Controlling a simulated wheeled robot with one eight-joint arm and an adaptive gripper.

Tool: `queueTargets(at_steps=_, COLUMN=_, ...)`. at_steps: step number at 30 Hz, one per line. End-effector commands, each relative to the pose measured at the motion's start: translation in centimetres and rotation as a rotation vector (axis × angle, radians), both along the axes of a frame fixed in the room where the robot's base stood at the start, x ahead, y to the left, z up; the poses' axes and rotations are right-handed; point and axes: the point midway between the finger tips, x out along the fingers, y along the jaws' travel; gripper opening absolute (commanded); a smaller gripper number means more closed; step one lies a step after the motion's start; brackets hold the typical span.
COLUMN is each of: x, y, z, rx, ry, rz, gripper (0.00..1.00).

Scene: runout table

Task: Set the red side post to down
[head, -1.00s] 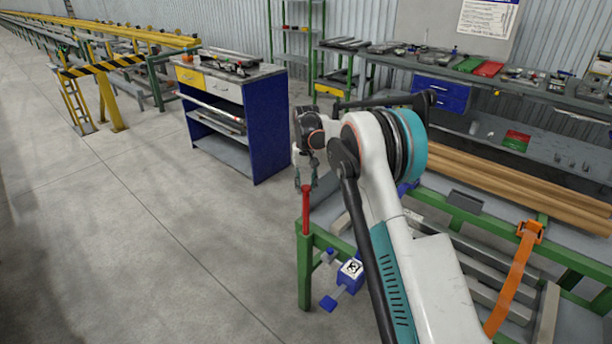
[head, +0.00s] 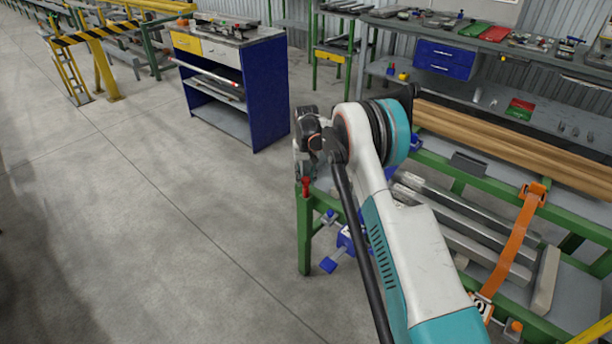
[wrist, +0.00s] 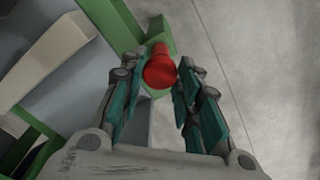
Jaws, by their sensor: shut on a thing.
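The red side post (head: 306,187) stands upright at the near left corner of the green table frame (head: 304,235). Only a short length of red shows above the corner in the head view. My gripper (head: 304,177) is over the post's top, pointing down. In the wrist view the post's round red head (wrist: 159,72) lies between the two fingertips of my gripper (wrist: 164,68), which is shut on it. The post's lower part is hidden inside or behind the green corner.
Grey metal bars (head: 470,225) and long wooden beams (head: 520,155) lie on the table to the right, with an orange strap (head: 515,250) across it. A blue cabinet (head: 268,95) stands behind at left.

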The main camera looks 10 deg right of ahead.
Motion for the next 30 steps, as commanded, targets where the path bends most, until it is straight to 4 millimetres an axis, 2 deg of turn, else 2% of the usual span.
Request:
queueTargets(at_steps=2, x=-0.2, y=0.0, z=-0.4, rx=0.000, ry=0.004, rz=0.000, gripper=0.00)
queueTargets(at_steps=3, x=-0.2, y=0.0, z=-0.4, rx=0.000, ry=0.005, rz=0.000, gripper=0.33)
queueTargets(at_steps=6, x=-0.2, y=0.0, z=-0.4, rx=0.000, ry=0.004, rz=0.000, gripper=0.51)
queueTargets(at_steps=15, x=-0.1, y=0.0, z=-0.2, rx=-0.001, ry=0.003, rz=0.000, gripper=0.51)
queueTargets(at_steps=19, x=-0.1, y=0.0, z=0.5, rx=-0.001, ry=0.003, rz=0.000, gripper=0.51)
queueTargets(at_steps=23, x=-0.1, y=0.0, z=2.4, rx=-0.001, ry=0.003, rz=0.000, gripper=0.51)
queueTargets(at_steps=30, x=-0.1, y=0.0, z=7.3, rx=-0.001, ry=0.003, rz=0.000, gripper=0.51)
